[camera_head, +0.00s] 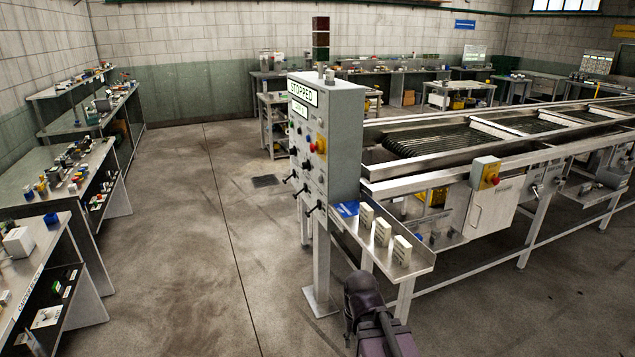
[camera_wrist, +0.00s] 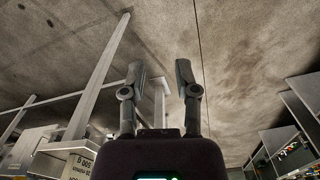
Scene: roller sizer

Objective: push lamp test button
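The grey control cabinet (camera_head: 342,137) stands on a post at the middle of the head view. Its left-facing panel carries a "STOPPED" display (camera_head: 302,92), several small buttons, a red button on a yellow plate and black lever handles. Labels are too small to read, so I cannot tell which button is lamp test. My gripper (camera_wrist: 160,70) shows in the wrist view with its two fingers apart and nothing between them. In the head view my dark arm is at the bottom, below and in front of the cabinet; the fingers cannot be made out there.
A metal shelf (camera_head: 412,268) with several small boxes juts out right of the cabinet. The roller sizer (camera_head: 450,165) runs behind it, with a yellow switch box (camera_head: 485,173). Workbenches (camera_head: 30,260) line the left. The floor (camera_head: 200,270) left of the cabinet is clear.

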